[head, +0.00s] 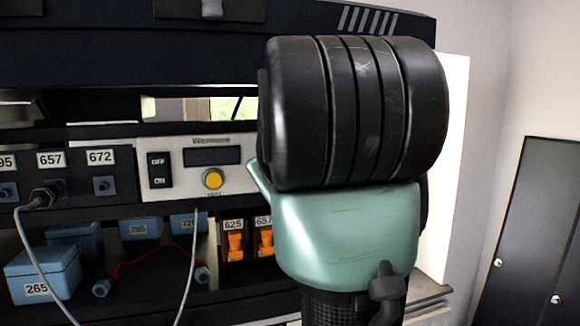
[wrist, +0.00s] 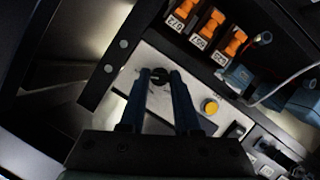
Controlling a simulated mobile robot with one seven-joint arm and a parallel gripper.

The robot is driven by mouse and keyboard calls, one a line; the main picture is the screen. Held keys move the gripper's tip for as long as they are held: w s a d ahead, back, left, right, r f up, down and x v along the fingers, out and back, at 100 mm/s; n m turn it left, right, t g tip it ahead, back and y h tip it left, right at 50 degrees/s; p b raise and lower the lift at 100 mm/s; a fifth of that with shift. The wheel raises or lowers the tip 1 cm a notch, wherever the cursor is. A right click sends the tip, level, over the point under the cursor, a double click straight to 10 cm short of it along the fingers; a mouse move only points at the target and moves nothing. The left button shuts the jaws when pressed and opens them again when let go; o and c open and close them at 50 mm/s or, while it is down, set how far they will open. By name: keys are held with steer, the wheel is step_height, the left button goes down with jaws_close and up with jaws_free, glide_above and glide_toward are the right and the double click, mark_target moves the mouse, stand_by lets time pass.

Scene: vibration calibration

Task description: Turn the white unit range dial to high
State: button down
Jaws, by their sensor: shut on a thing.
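The white unit (head: 226,178) stands on the shelf in the head view, with a display, an OFF/ON switch (head: 159,170) and a yellow button (head: 213,179). Its right part is hidden behind my arm. In the wrist view the white unit's panel (wrist: 203,122) runs diagonally, and the yellow button (wrist: 210,106) lies to the right of my gripper. The range dial (wrist: 160,74) is a small dark knob on the panel. My gripper (wrist: 159,79) is shut on it, one blue finger on each side. The dial's pointer and markings cannot be read. My fingers are hidden in the head view.
Left of the white unit is a dark panel (head: 104,160) with numbered sockets and a plugged cable. Below are blue boxes (head: 43,275), a red wire (head: 150,255) and orange switches (head: 235,246) labelled 625 and 657. A dark shelf (head: 120,50) overhangs above.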

steer(key=shift+r, duration=0.1)
stand_by(0.3)
steer(key=c, duration=0.6)
jaws_free()
steer(key=shift+p, duration=0.3)
